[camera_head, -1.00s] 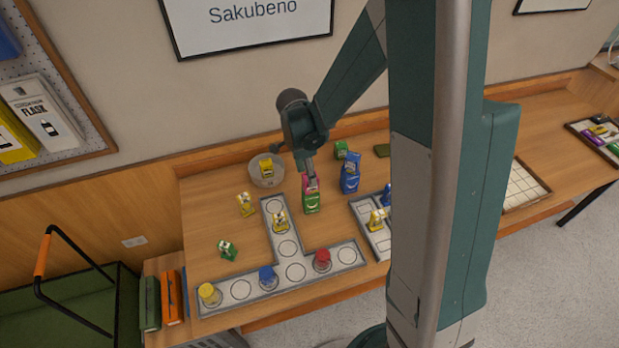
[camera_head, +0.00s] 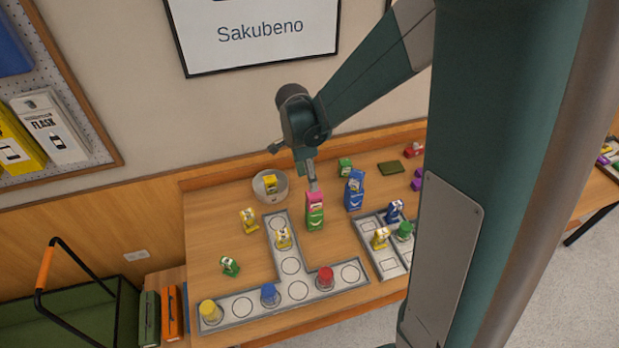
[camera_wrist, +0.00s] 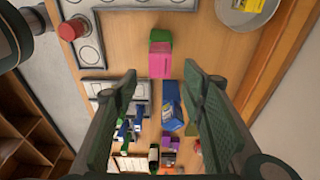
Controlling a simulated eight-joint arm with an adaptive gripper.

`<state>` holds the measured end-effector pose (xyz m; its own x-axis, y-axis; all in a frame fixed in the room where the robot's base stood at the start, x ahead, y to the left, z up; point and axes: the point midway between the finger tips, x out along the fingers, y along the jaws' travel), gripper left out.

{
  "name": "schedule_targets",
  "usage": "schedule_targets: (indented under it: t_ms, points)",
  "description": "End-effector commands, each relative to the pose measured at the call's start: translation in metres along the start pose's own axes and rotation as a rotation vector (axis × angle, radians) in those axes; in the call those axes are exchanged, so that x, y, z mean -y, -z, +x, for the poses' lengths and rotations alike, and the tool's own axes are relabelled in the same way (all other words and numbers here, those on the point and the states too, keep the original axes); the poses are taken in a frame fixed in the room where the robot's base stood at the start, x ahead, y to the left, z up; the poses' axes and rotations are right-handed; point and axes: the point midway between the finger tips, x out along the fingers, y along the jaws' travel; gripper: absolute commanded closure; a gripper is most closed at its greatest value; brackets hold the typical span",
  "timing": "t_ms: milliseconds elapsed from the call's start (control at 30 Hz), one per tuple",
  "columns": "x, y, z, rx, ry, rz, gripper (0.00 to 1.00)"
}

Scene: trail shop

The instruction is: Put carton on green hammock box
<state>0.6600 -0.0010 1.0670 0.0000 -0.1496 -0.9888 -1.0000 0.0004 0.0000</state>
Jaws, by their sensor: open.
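A pink carton (camera_head: 315,197) rests on top of the green hammock box (camera_head: 315,218), which stands on the wooden table right of the round-marked tray. In the wrist view the pink carton (camera_wrist: 159,62) is in front of the green box (camera_wrist: 160,36), beyond my fingertips. My gripper (camera_head: 313,184) is just above the carton in the head view. In the wrist view its two fingers (camera_wrist: 158,80) are wide apart with nothing held between them. The head view is too small to show the exact gap between fingers and carton.
A blue box (camera_head: 354,190) stands close to the right of the green box. A round bowl (camera_head: 283,188) with a yellow item is behind left. A grey tray (camera_head: 268,218) with coloured jars lies in front, and another tray (camera_head: 367,238) is at right.

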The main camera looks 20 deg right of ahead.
Motion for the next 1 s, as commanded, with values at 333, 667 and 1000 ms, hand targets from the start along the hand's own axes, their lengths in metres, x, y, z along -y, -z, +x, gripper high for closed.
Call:
schedule_targets:
  t_ms: [333,667,1000]
  points:
    - [0.0,0.0,0.0,0.0,0.0,0.0,0.59]
    - [-0.006,0.002,-0.011,0.005,0.019,-0.046,0.59]
    - [-0.03,0.01,-0.053,0.017,0.098,-0.242,0.59]
